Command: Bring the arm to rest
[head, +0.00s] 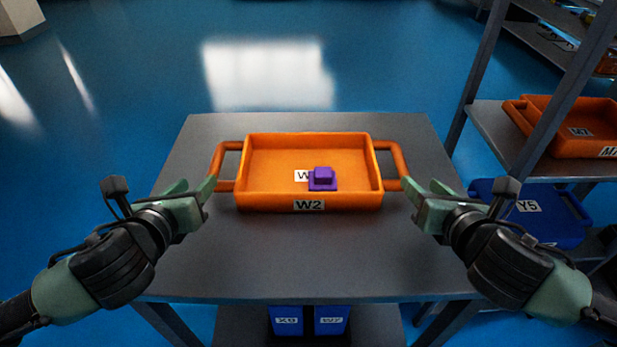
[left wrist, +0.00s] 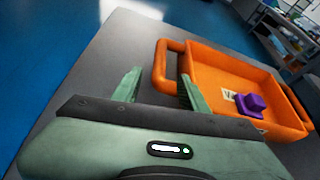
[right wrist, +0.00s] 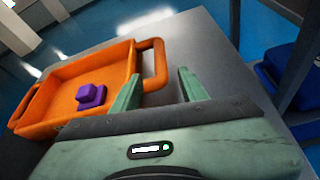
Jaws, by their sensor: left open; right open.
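My left gripper (head: 207,190) is open at the left handle of the orange tray. In the left wrist view its two fingers (left wrist: 160,85) are apart, with the handle (left wrist: 163,65) just beyond them. My right gripper (head: 424,188) is open at the right handle. In the right wrist view its fingers (right wrist: 158,88) are apart, and the handle (right wrist: 158,62) lies just beyond them. Neither gripper holds anything. The orange tray (head: 308,201), labelled W2, sits flat on the grey table. A purple block (head: 323,178) lies inside it, partly over a white label.
The grey table (head: 300,260) is clear around the tray. A metal shelf (head: 485,118) at the right holds another orange tray (head: 555,125) and a blue bin (head: 545,222). Two blue bins (head: 332,322) stand under the table. Open blue floor (head: 150,60) lies behind.

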